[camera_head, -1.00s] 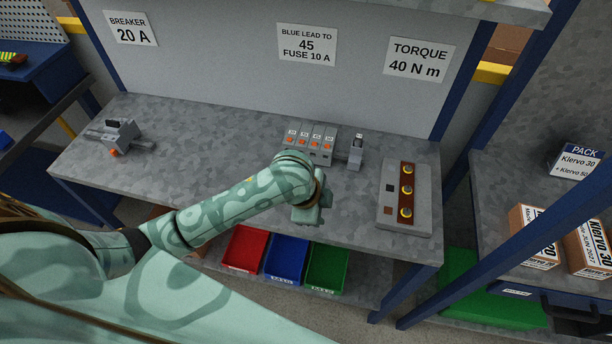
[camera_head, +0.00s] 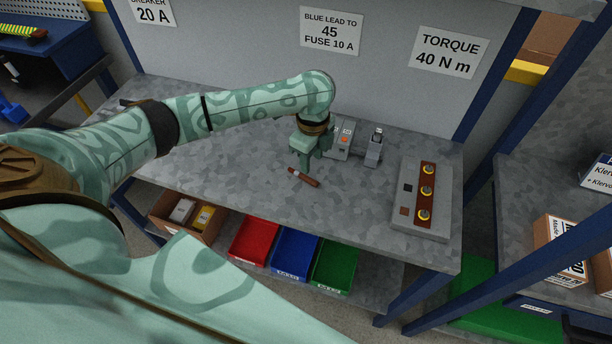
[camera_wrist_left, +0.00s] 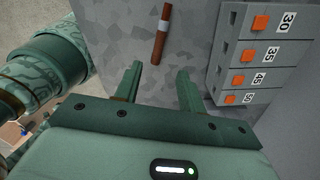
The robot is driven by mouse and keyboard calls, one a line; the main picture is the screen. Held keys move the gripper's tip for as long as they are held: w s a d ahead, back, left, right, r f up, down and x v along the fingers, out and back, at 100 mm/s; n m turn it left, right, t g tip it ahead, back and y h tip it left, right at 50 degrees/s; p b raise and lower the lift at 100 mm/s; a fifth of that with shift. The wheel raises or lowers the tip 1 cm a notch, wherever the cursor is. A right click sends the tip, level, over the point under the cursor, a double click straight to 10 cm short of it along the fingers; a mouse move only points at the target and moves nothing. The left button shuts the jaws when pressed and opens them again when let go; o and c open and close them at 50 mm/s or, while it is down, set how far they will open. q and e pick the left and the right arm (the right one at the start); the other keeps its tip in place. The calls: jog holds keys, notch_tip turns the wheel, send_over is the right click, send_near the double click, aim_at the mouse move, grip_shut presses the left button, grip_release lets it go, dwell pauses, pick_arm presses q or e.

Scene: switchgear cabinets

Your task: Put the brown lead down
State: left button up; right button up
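The brown lead (camera_head: 304,177) lies flat on the grey bench top (camera_head: 230,165). It is a short brown stick with a pale band near one end. It also shows in the left wrist view (camera_wrist_left: 159,42), just beyond the fingertips. My left gripper (camera_head: 303,165) points down close behind the lead. In the left wrist view its two fingers (camera_wrist_left: 158,70) are spread with nothing between them. My right gripper is not in view.
A numbered row of terminals with orange squares (camera_wrist_left: 255,55) stands right of my left gripper. A small grey clamp-like device (camera_head: 374,149) and a grey box with yellow-ringed studs (camera_head: 436,205) stand further right. Red, blue and green bins sit below.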

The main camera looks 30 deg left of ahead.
aim_at(307, 177)
pick_arm(q)
jog(key=shift+f, duration=0.9)
jog(key=f+b, duration=0.1)
jog(key=f, duration=0.1)
jog(key=a+f+b, duration=0.1)
jog(key=f+b, duration=0.1)
jog(key=f, duration=0.1)
jog(key=shift+s+f, duration=0.15)
jog(key=shift+f, duration=0.05)
jog(key=shift+r, duration=0.15)
jog(key=shift+c, duration=0.7)
grip_shut()
